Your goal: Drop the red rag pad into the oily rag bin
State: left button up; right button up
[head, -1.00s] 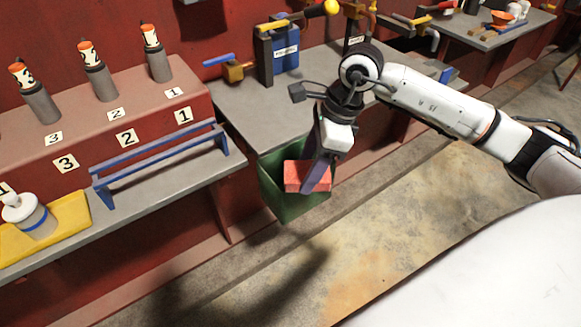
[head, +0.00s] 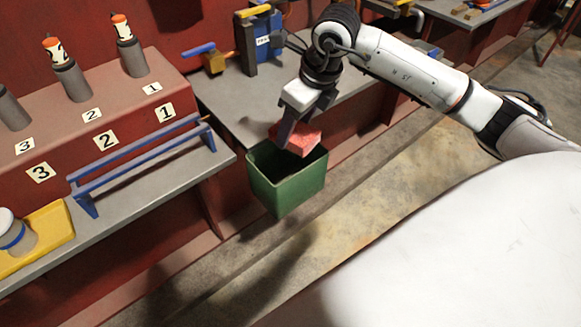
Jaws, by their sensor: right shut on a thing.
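The red rag pad (head: 302,141) is a red block held in my right gripper (head: 290,133), which is shut on it. The pad is tilted and appears over the back part of the green oily rag bin's opening. I cannot tell the pad's exact height above the rim. My left gripper is not in view.
A grey bench (head: 235,112) lies behind the bin, with a blue box and a blue-handled valve (head: 211,60) on it. At left are a blue rack (head: 140,160), a yellow tray (head: 48,240) and several orange-topped cylinders. Floor is clear in front.

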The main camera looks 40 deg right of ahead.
jog(key=shift+f, duration=0.7)
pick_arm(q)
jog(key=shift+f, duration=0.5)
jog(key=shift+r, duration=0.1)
pick_arm(e)
jog(key=o, duration=1.1)
jog(key=v, duration=1)
jog(key=shift+r+b, duration=0.2)
jog(key=shift+b, duration=0.1)
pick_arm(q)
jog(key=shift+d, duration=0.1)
